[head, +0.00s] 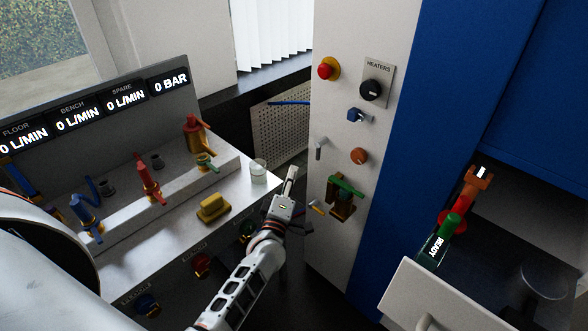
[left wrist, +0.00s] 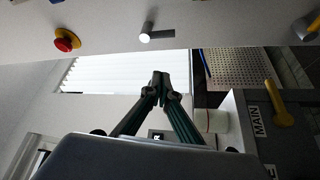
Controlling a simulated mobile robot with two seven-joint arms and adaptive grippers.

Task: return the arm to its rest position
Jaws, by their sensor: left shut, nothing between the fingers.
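My left arm reaches in from the lower left of the head view. Its gripper (head: 290,181) is shut and empty, in the gap between the bench and the white panel of the press cabinet. In the left wrist view the fingertips (left wrist: 160,78) meet in the middle, with nothing between them. The fingers appear clear of the panel, though the exact gap is hard to judge. My right gripper does not show in either view.
The cabinet panel (head: 340,120) carries a red button (head: 326,70), a black heater knob (head: 371,89) and a green-handled valve (head: 345,188). On the bench stand coloured valves, a beaker (head: 258,171) and a yellow block (head: 213,208). A drawer (head: 430,300) juts out lower right.

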